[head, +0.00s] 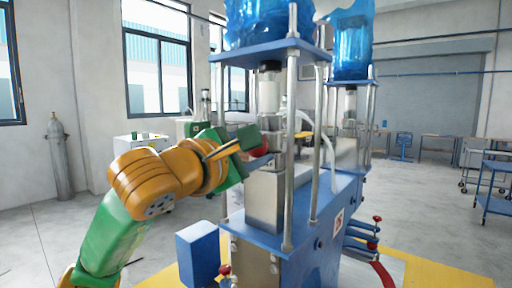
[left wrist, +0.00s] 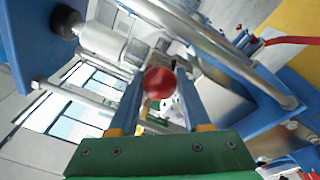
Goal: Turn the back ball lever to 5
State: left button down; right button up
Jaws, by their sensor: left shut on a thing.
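My left gripper (head: 262,146) reaches in from the left to the silver block (head: 265,195) on the blue machine. It is shut on a red ball (left wrist: 159,83), the knob of a ball lever, which sits between the two fingers in the left wrist view. In the head view only a sliver of the red ball shows beside the green gripper body. The lever's rod and any number scale are hidden or too small to read. My right gripper is in neither view.
Steel posts (head: 289,150) stand just right of the gripper, under a blue plate with a blue tank (head: 258,22). Two more red knobs sit lower, at the right (head: 376,219) and at the front (head: 225,270). A blue box (head: 198,252) stands below my left arm.

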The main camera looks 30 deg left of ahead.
pick_arm(q)
jog(key=shift+d+n+y, duration=0.4)
jog(key=shift+y, duration=0.2)
jog(key=shift+w+d+n+y, duration=0.1)
jog(key=shift+d+n+y, duration=0.1)
jog(key=shift+n+y, duration=0.3)
jog(key=shift+c, duration=1.8)
grip_release()
jog(key=shift+d, duration=0.1)
